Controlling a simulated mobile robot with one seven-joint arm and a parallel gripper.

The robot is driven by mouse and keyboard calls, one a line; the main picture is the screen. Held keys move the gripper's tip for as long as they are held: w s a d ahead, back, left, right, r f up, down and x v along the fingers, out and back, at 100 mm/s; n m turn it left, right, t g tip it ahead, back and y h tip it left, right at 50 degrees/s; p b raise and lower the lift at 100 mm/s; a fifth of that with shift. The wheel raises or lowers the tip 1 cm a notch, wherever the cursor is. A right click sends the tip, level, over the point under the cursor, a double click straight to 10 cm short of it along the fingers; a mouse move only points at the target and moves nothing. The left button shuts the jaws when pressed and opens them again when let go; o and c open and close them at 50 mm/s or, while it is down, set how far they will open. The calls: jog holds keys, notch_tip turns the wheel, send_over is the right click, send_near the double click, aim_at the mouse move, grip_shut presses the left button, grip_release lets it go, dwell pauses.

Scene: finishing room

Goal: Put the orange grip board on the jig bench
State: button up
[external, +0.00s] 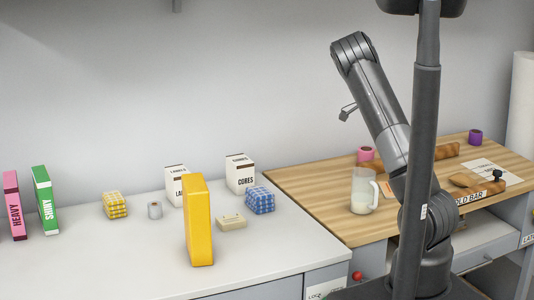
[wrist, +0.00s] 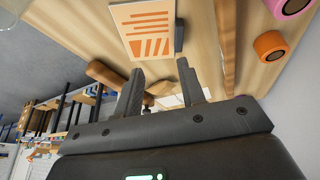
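A pale board with orange stripes (wrist: 143,30) lies on the wooden worktop at the top of the wrist view; I take it to be the orange grip board. A dark grey block (wrist: 180,37) touches or sits close to its right edge. Whether this bench is the jig bench I cannot tell. My gripper (wrist: 162,84) is open and empty, its fingers apart and short of the board. In the external view only a small part of it shows beside my raised arm.
A clear jug (external: 362,191) stands at the wooden bench's front. Pink (external: 365,154) and purple (external: 475,136) rolls and a printed sheet (external: 494,171) lie farther back; an orange roll (wrist: 270,45) shows in the wrist view. The white counter (external: 110,270) holds boxes, with free room at its front left.

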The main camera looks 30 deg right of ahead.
jog(key=s+a+r+n+t+y, duration=0.2)
jog(key=s+a+r+n+t, duration=0.1)
jog(key=s+a+r+n, duration=0.6)
jog(key=s+a+r+n+t+y, duration=0.25)
jog(key=s+a+r+n, duration=0.35)
jog(key=s+a, duration=0.55)
jog(key=s+a+n+t, duration=0.1)
jog(key=s+a+n, duration=0.3)
jog(key=s, duration=0.6)
jog(key=shift+r+n+t, duration=0.2)
jog(key=shift+n+t, duration=0.15)
jog(key=shift+n, duration=0.35)
